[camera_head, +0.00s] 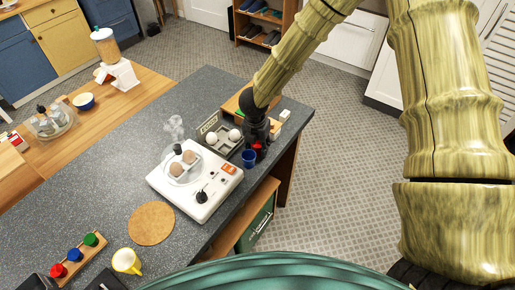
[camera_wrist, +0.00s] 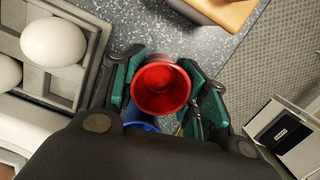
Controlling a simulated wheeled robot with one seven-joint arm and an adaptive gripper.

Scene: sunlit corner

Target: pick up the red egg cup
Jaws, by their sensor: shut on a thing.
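The red egg cup (camera_wrist: 160,92) sits between the green-padded fingers of my gripper (camera_wrist: 164,90) in the wrist view, its open rim facing the camera. My gripper is shut on it. In the head view a little of the red egg cup (camera_head: 258,147) shows below my dark gripper (camera_head: 257,143), by the counter's right edge. I cannot tell whether its foot touches the counter. A blue cup (camera_head: 249,159) stands close beside it, and part of the blue cup (camera_wrist: 141,126) shows below the red one in the wrist view.
A grey egg tray (camera_head: 227,145) with white eggs is just left of my gripper. The white egg cooker (camera_head: 210,199) is nearer, with brown eggs and steam. A wooden piece (camera_head: 233,103) lies behind. A cork mat (camera_head: 151,224) and yellow mug (camera_head: 125,261) are front left.

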